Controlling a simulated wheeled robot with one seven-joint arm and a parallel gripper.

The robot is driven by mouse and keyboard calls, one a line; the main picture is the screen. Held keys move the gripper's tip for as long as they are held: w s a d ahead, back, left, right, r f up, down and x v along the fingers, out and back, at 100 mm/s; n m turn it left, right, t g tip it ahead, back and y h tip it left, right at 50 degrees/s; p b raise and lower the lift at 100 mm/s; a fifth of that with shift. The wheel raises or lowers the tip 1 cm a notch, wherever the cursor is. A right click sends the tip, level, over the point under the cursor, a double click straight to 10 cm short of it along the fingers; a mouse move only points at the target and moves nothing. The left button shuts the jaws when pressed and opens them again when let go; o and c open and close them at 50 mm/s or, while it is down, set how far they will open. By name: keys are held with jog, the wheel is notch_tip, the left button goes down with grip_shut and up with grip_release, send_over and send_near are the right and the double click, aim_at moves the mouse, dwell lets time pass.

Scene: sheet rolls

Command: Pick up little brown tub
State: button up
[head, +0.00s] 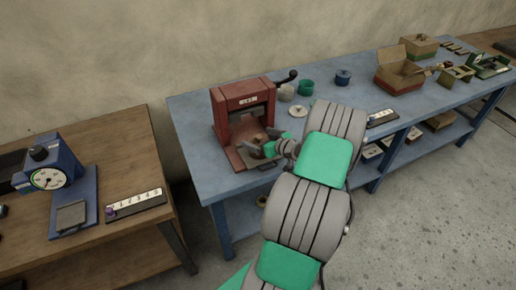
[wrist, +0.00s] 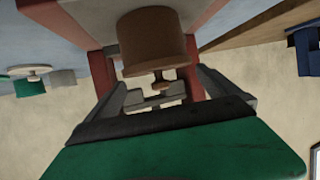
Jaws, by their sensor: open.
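The little brown tub (wrist: 155,42) shows in the wrist view at top centre, a short round body with a small knob-like part at its end. It sits inside the red press (wrist: 103,75), between the press's uprights. In the head view the tub (head: 258,139) is small and partly hidden at the press (head: 241,96). My gripper (wrist: 163,88) is open, its fingers apart to the left and right below the tub in the picture. In the head view my gripper (head: 270,148) is at the front of the press, partly covered by my arm.
On the blue table (head: 195,150), a grey cup (head: 286,93), a green cup (head: 306,88) and a white round piece (head: 298,111) stand right of the press. A blue pot (head: 343,77) and open carton (head: 400,75) are farther right. A dial scale (head: 52,175) is on the left wooden table.

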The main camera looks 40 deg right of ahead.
jog(key=shift+c, duration=0.6)
jog(key=shift+f, duration=0.1)
jog(key=c, duration=1.2)
jog(key=shift+s+a+f, duration=0.1)
jog(key=shift+a, duration=0.05)
grip_shut()
